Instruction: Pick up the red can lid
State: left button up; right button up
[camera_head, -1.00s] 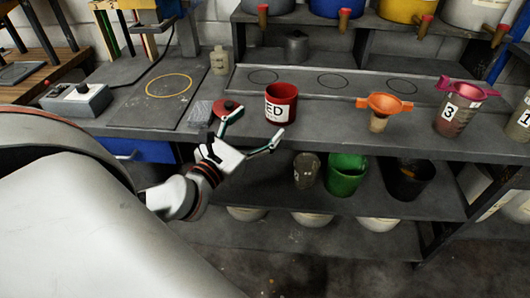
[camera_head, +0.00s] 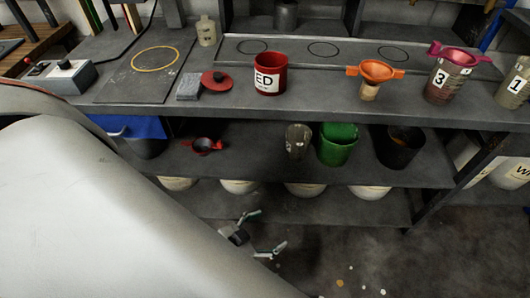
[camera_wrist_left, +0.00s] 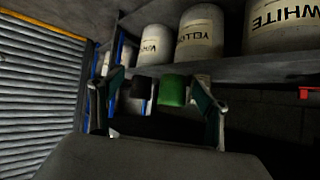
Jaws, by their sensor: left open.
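The red can lid (camera_head: 216,80), a flat red disc with a dark knob, lies on the grey bench top. It sits between a grey sponge-like block and the red can (camera_head: 270,74) with a white label. My left gripper (camera_head: 268,233) is open and empty, low in front of the shelves and well below the lid. In the left wrist view its two fingers (camera_wrist_left: 160,97) are spread wide, with a green container (camera_wrist_left: 172,90) showing between them in the background. The lid does not show in the left wrist view. My right gripper is not in view.
The sponge-like block (camera_head: 189,87) is close left of the lid. An orange funnel (camera_head: 375,71) and labelled cups stand to the right. The lower shelf holds a green bucket (camera_head: 338,147) and a black bucket (camera_head: 401,149). A control box (camera_head: 62,77) stands at left.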

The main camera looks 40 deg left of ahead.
aim_at(216, 81)
jog(key=u, duration=1.45)
